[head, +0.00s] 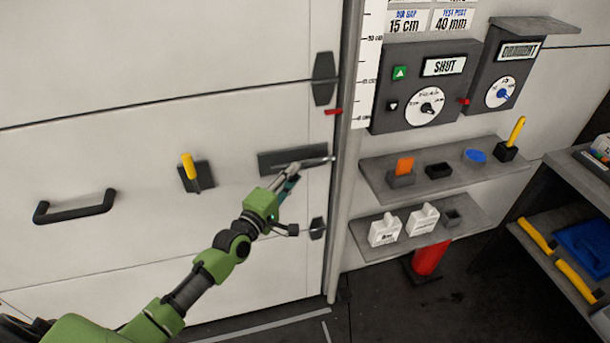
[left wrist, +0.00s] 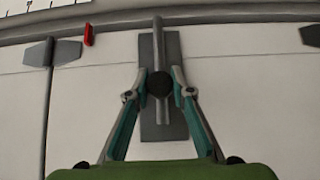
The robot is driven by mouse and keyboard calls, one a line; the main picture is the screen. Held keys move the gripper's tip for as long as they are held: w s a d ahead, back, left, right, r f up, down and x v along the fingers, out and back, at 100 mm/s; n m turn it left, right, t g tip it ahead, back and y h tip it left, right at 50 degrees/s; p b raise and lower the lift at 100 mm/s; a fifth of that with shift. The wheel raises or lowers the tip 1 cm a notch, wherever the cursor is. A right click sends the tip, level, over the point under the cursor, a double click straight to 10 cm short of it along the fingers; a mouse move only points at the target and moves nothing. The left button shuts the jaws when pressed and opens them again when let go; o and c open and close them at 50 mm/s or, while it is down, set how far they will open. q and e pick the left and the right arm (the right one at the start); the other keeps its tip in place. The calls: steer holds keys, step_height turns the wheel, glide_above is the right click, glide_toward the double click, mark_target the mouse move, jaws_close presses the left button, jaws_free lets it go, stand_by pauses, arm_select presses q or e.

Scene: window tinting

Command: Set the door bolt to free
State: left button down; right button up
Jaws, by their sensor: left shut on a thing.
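The door bolt is a grey rod on a dark backing plate (head: 275,160) near the right edge of the white door. The rod (head: 318,161) reaches right to the door post. In the left wrist view, the rod (left wrist: 157,40) runs up past the end of the plate (left wrist: 174,60) to the grey rail, and a dark round knob (left wrist: 159,84) sits on it. My left gripper (left wrist: 159,80) is shut on this knob, one finger on each side. In the head view, my left gripper (head: 291,176) partly covers the plate and hides the knob. My right gripper is not in view.
A black door handle (head: 75,208) and a yellow lever (head: 189,168) are left of my gripper. A red tab (head: 334,112) is on the post above. Right of the post are a control box marked SHUT (head: 428,88) and two small shelves (head: 440,170) with blocks.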

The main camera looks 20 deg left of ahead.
arm_select(q)
steer(key=shift+a, duration=0.15)
steer(key=c, duration=1.9)
jaws_free()
steer(key=shift+o, duration=0.7)
steer(key=shift+s+a, duration=0.1)
steer(key=shift+a, duration=0.05)
steer(key=shift+s, duration=0.1)
steer(key=shift+s+f, duration=0.1)
steer(key=shift+s, duration=0.25)
steer(key=s+a, duration=0.2)
steer(key=s, duration=0.9)
steer(key=shift+a, duration=0.15)
